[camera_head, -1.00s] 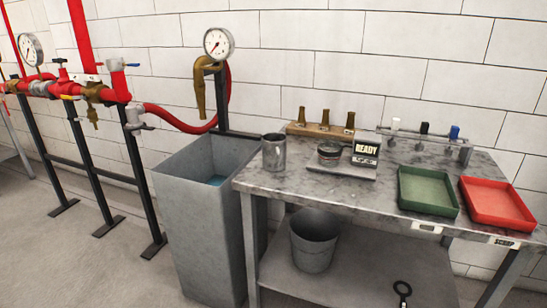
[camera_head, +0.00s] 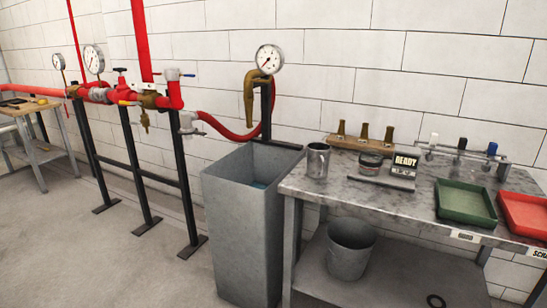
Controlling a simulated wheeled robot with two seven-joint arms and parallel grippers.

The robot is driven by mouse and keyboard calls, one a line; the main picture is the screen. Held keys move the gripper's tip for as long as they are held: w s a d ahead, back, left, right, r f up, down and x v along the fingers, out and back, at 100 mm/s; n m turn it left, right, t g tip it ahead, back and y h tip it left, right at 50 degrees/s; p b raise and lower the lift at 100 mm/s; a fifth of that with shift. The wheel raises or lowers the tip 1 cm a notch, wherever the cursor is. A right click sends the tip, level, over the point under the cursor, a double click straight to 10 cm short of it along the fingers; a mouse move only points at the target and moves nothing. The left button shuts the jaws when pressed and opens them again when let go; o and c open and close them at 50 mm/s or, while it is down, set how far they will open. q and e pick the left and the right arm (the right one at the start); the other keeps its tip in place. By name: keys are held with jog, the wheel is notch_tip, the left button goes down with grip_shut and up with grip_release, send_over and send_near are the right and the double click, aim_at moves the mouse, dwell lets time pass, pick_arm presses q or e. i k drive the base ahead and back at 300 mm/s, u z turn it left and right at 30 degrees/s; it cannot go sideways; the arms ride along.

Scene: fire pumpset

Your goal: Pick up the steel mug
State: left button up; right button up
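The steel mug (camera_head: 318,160) stands upright at the left end of the grey metal table (camera_head: 336,187), near its back left corner. It is a shiny grey cylinder, and nothing touches it. Neither of my grippers is in view.
A tall grey bin (camera_head: 240,225) stands left of the table, with a brass nozzle (camera_head: 251,95) and gauge (camera_head: 269,59) above. Right of the mug are a small scale with a READY sign (camera_head: 404,166), a green tray (camera_head: 466,203) and a red tray (camera_head: 524,214). A bucket (camera_head: 350,248) sits on the lower shelf.

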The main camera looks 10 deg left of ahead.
aim_at(318, 155)
jog(key=u, duration=0.3)
jog(key=i, duration=1)
jog(key=z, duration=0.2)
